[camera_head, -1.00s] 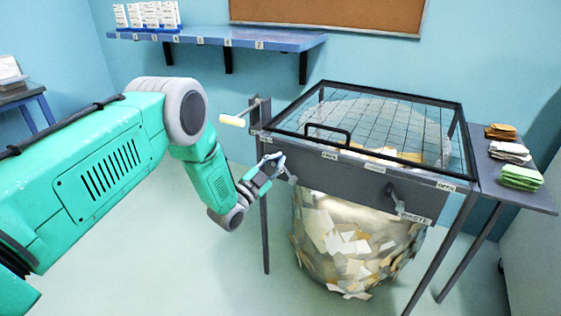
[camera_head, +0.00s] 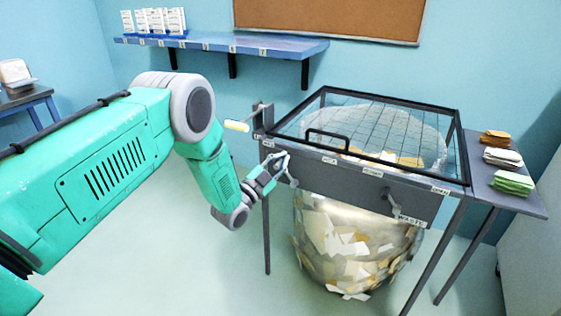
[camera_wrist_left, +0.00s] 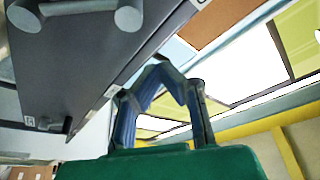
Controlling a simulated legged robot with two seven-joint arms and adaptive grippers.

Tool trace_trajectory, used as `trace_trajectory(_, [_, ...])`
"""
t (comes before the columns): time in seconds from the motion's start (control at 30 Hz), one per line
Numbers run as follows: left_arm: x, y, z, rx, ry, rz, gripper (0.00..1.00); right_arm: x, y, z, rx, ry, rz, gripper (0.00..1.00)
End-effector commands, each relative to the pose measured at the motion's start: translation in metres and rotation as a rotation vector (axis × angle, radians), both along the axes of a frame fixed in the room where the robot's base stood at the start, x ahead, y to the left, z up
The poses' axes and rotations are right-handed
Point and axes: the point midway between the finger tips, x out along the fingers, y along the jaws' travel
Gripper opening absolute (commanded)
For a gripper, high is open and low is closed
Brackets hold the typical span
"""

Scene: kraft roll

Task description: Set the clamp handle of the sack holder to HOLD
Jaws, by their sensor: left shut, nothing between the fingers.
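The sack holder (camera_head: 345,179) is a dark grey frame with a mesh lid, above a clear sack of paper scraps (camera_head: 350,240). A grey handle (camera_head: 388,197) sits on its front panel at the right. Another light grey lever (camera_head: 292,181) shows at the panel's left end, beside my left gripper (camera_head: 282,159); I cannot tell whether they touch. Panel labels are too small to read surely, except WASTE. In the left wrist view my left gripper (camera_wrist_left: 160,68) is shut and empty, and a grey handle with rounded ends (camera_wrist_left: 90,10) is at the upper left. My right gripper is not in view.
A crank with a cream grip (camera_head: 237,125) sticks out left of the frame. Paper stacks (camera_head: 510,183) lie on the right side shelf. A blue wall shelf (camera_head: 220,42) carries white cards. The floor left of the stand is clear.

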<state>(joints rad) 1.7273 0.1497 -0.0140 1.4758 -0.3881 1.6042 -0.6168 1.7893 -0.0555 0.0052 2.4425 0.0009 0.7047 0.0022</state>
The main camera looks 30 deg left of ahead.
Motion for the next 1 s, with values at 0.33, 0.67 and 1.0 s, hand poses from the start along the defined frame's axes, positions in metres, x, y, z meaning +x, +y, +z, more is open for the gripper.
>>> trace_trajectory(0.33, [-0.066,0.018,-0.024,-0.005,0.007,-0.001,0.0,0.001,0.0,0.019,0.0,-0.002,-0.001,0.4])
trace_trajectory(0.67, [-0.078,0.016,-0.026,0.0,0.003,-0.003,0.0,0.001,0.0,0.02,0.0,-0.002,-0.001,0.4])
trace_trajectory(1.0, [-0.078,0.019,-0.027,-0.004,0.003,-0.002,0.0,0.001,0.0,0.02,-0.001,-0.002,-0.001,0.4])
